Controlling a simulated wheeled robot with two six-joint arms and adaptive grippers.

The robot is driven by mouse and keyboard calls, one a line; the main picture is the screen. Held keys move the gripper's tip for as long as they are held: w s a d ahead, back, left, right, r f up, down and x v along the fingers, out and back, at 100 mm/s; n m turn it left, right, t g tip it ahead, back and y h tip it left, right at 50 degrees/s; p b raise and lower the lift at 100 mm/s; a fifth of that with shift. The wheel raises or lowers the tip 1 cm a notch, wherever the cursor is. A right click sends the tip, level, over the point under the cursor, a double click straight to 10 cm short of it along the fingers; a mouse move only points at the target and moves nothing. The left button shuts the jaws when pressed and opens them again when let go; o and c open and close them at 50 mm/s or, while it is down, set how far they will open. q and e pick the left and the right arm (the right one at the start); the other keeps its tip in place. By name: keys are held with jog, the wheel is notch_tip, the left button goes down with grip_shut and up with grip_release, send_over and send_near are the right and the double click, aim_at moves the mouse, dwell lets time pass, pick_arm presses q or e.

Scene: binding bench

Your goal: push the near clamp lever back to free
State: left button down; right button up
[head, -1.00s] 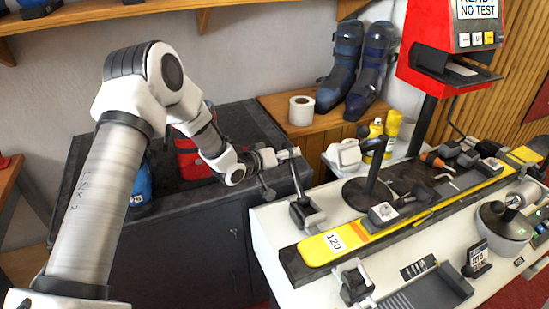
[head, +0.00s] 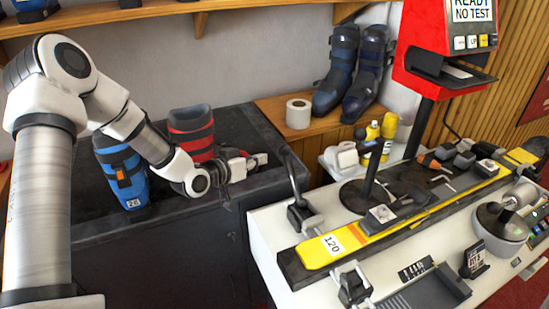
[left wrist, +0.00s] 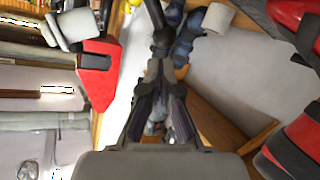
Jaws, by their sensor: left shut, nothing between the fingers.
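A black clamp lever (head: 292,172) stands up from its clamp (head: 303,214) at the left end of the white bench, beside the yellow ski (head: 322,252) numbered 120. It leans slightly left, with a curved top. My left gripper (head: 262,159) is left of the lever's upper part, shut and empty, with a small gap between them in the head view. In the left wrist view its fingers (left wrist: 156,72) are closed together, and a dark bar lies just beyond the tips; I cannot tell whether it is the lever. My right gripper is not in view.
A second clamp (head: 353,287) sits at the bench's front edge. A dark post (head: 370,165) rises behind the ski. Blue (head: 122,172) and red (head: 192,132) boots stand on the dark counter (head: 200,220) under my left arm. A paper roll (head: 298,113) sits on the wooden ledge.

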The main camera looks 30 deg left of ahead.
pick_arm(q)
jog(key=s+d+r+m+t+y, duration=0.1)
jog(key=s+d+r+m+y, duration=0.15)
jog(key=m, duration=0.95)
jog(key=m+p, duration=0.3)
send_near(289, 151)
jog(key=w+d, duration=0.3)
jog(key=w+a, duration=0.1)
jog(key=w+a+f+p, duration=0.1)
jog(key=w, duration=0.1)
jog(key=shift+w+a+f+p, duration=0.1)
jog(key=shift+a+f+p, duration=0.1)
jog(key=shift+p, duration=0.1)
jog(key=shift+d, duration=0.15)
jog(key=shift+d, duration=0.1)
